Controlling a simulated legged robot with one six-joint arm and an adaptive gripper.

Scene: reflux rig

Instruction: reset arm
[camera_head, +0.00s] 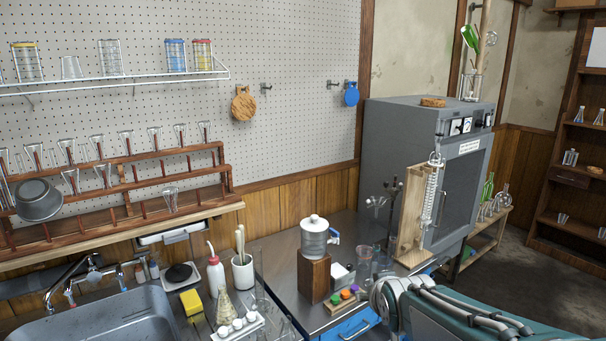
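Part of my own arm, teal and white with pale hoses, shows at the lower right, in front of the steel bench. My gripper is not clearly visible in this view, so I cannot see its fingers or whether it holds anything. A glass coil condenser (430,194) hangs upright against a wooden board (411,218) beyond my arm.
A grey cabinet (400,135) stands behind the condenser. Colored knobs (345,295) and a glass beaker (365,262) are close to my arm. A sink (100,318), white squeeze bottle (216,275) and yellow sponge (191,302) are at left. Open floor (530,285) lies at right.

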